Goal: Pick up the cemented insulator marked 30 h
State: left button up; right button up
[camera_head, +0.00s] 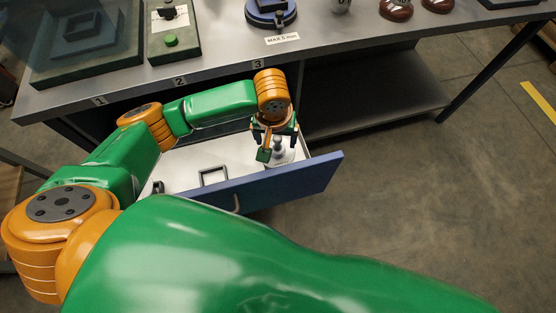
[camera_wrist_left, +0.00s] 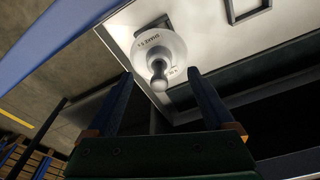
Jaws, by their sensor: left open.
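A pale insulator (camera_head: 280,154) with a rounded knob on top stands in the open drawer, near its right end. In the left wrist view the insulator (camera_wrist_left: 168,48) is a white disc with a grey knob and small dark lettering that I cannot read surely. My left gripper (camera_head: 276,141) is over this end of the drawer and partly hides the insulator. In the wrist view its two blue fingers (camera_wrist_left: 160,74) are apart, with the knob showing between and beyond their tips. Nothing is held. My right gripper is not in view.
The drawer (camera_head: 290,186) has a blue front. A dark square frame (camera_head: 213,176) lies inside, left of the insulator. The grey workbench (camera_head: 225,62) above carries trays, a dark blue round stand (camera_head: 270,14) and brown insulators (camera_head: 396,10). The floor at right is clear.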

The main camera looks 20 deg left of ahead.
aim_at(277, 153)
pick_arm(q)
jog(key=f, duration=0.2)
jog(key=w+f+b, duration=0.1)
jog(key=f, duration=0.3)
jog(key=shift+w+f, duration=0.2)
jog(key=shift+w, duration=0.2)
grip_shut()
jog(key=shift+r, duration=0.1)
